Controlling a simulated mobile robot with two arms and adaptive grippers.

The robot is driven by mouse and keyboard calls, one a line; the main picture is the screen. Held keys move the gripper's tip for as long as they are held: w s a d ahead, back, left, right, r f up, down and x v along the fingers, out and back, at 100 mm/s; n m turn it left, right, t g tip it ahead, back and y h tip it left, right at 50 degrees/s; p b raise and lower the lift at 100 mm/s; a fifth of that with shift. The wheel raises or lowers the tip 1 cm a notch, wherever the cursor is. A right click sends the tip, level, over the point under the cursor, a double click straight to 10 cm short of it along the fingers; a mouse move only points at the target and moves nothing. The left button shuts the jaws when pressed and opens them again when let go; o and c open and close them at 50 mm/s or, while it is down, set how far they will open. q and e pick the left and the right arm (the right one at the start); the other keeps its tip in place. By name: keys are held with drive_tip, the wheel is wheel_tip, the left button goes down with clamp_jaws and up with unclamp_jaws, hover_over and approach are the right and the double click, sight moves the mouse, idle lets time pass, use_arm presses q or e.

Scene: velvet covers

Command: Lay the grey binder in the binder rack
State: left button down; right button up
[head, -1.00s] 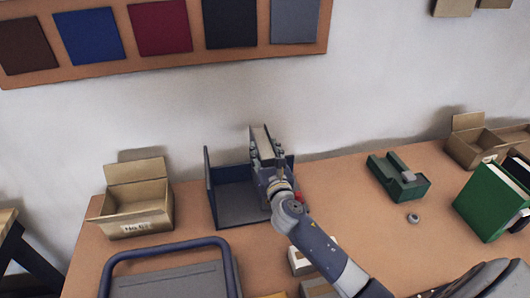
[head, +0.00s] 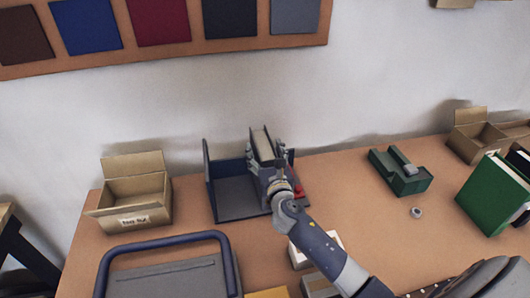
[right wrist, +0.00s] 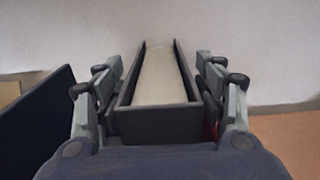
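The grey binder (head: 262,145) is upright, with its pale page edges facing up. It also shows in the right wrist view (right wrist: 160,122), between the two fingers. My right gripper (head: 266,160) is shut on it, one finger along each side. The dark blue binder rack (head: 233,195) stands on the table against the wall, with a tall left panel and a low right side. The binder is at the right part of the rack; its lower end is hidden by my gripper, so I cannot tell whether it touches the rack floor. My left gripper is not in view.
An open cardboard box (head: 135,200) stands left of the rack. A grey case with a blue handle (head: 175,275) is in front. The rack's left part is empty.

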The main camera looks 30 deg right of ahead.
drive_tip(key=shift+s+f, duration=0.1)
drive_tip(key=shift+f, duration=0.1)
drive_tip(key=v, duration=1.2)
drive_tip(key=shift+a, duration=0.1)
